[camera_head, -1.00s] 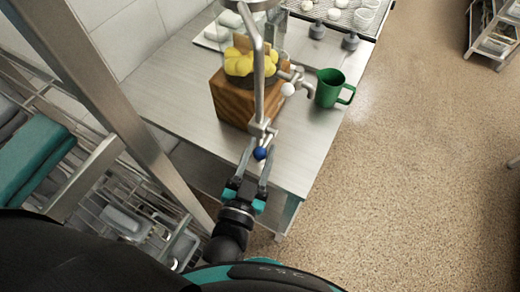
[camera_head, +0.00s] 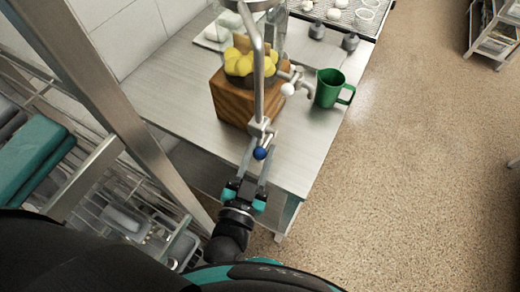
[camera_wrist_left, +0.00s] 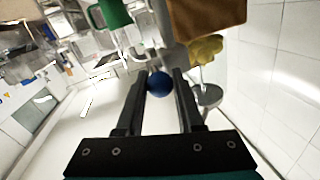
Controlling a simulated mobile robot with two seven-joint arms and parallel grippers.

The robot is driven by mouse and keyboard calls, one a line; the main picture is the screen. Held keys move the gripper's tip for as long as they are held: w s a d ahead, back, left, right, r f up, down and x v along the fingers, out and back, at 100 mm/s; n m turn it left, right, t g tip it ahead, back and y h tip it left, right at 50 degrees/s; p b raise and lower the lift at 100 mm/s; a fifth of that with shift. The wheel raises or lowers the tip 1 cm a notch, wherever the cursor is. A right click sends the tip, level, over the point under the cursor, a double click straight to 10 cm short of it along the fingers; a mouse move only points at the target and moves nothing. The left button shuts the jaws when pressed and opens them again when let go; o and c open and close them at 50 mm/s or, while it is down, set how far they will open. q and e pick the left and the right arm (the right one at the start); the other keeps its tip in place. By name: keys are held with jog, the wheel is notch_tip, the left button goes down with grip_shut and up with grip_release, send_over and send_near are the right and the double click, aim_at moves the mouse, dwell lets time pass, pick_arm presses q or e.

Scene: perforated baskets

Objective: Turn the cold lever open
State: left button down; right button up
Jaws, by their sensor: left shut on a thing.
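The cold lever ends in a blue ball (camera_head: 260,153) and sticks out from the metal faucet column (camera_head: 259,80), toward me. It also shows in the left wrist view (camera_wrist_left: 158,84). My left gripper (camera_head: 257,155) reaches up from below, with one finger on each side of the blue ball, shut on it. In the left wrist view, the ball sits between the finger ends (camera_wrist_left: 160,78). A second lever with a white ball (camera_head: 288,89) is farther up, near the spout (camera_head: 306,86). My right gripper is not in view.
A wooden block (camera_head: 232,103) with a bowl of yellow fruit (camera_head: 250,64) stands just behind the faucet. A green mug (camera_head: 328,88) stands on the metal counter (camera_head: 172,84) to the right. A metal post (camera_head: 105,85) rises at left. Floor at right is clear.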

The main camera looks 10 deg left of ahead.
aim_at(262, 157)
pick_arm(q)
jog(key=shift+f, duration=0.1)
dwell(0.4)
jog(key=shift+f+b, duration=0.2)
jog(key=shift+b, duration=0.35)
jog(key=f+t+b, duration=0.1)
jog(key=t+b, duration=0.1)
jog(key=b, duration=0.1)
jog(key=f+n+t+b, duration=0.1)
jog(key=t+b, duration=0.1)
jog(key=b, duration=0.2)
jog(key=f+t+b, duration=0.1)
jog(key=t+b, duration=0.1)
jog(key=b, duration=0.2)
jog(key=shift+w+d+n, duration=0.1)
jog(key=shift+w+n, duration=0.2)
jog(key=shift+w, duration=0.1)
jog(key=shift+w+t+b, duration=0.1)
jog(key=shift+t+b, duration=0.4)
jog(key=shift+b, duration=0.6)
